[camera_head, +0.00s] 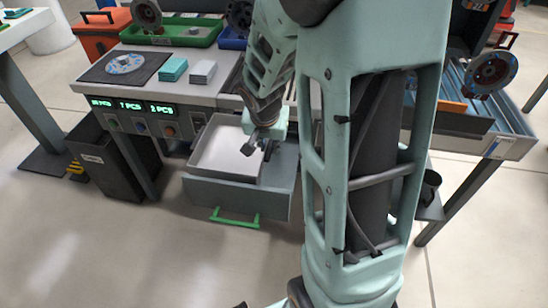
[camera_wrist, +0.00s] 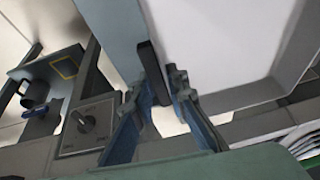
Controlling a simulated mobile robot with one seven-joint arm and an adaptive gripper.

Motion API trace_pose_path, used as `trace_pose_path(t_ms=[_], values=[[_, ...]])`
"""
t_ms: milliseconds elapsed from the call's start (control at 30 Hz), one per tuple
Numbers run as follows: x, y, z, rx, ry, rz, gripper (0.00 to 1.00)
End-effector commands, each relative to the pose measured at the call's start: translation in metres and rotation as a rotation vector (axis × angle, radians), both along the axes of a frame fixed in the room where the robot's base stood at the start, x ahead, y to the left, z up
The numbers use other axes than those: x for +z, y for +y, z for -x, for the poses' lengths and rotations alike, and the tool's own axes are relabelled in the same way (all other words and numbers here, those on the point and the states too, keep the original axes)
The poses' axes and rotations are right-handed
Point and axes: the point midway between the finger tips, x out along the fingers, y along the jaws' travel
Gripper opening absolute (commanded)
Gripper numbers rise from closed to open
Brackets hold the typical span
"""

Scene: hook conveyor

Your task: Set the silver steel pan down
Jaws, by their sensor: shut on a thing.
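The silver steel pan (camera_head: 222,160) is a shallow, empty rectangular tray. In the head view it is level, inside or just over the open grey drawer (camera_head: 272,198) under the counter. I cannot tell whether its underside touches the drawer floor. My gripper (camera_head: 262,146) is at the pan's right side. In the wrist view my gripper (camera_wrist: 165,98) is shut on a dark upright handle (camera_wrist: 152,78) at the pan's edge. The pan's pale inside (camera_wrist: 225,45) fills the upper right there. The pan's far right part is hidden behind my arm in the head view.
A green handle (camera_head: 235,218) is on the drawer front. A dark bin (camera_head: 105,165) stands left of the drawer. The counter (camera_head: 210,92) above holds a disc on a mat and teal and white stacks. A dial panel (camera_wrist: 87,122) is close by in the wrist view.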

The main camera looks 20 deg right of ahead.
Motion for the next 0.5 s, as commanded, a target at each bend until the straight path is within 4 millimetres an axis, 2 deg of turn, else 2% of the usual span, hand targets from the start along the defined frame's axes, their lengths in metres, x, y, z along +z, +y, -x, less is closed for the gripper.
trace_pose_path(t_ms=[267, 400, 500], values=[[-0.017, -0.014, 0.004, -0.002, -0.001, 0.0, 0.0], [-0.04, -0.016, 0.004, 0.002, 0.0, 0.0, 0.0], [-0.05, -0.015, 0.004, 0.001, -0.001, 0.0, 0.0]])
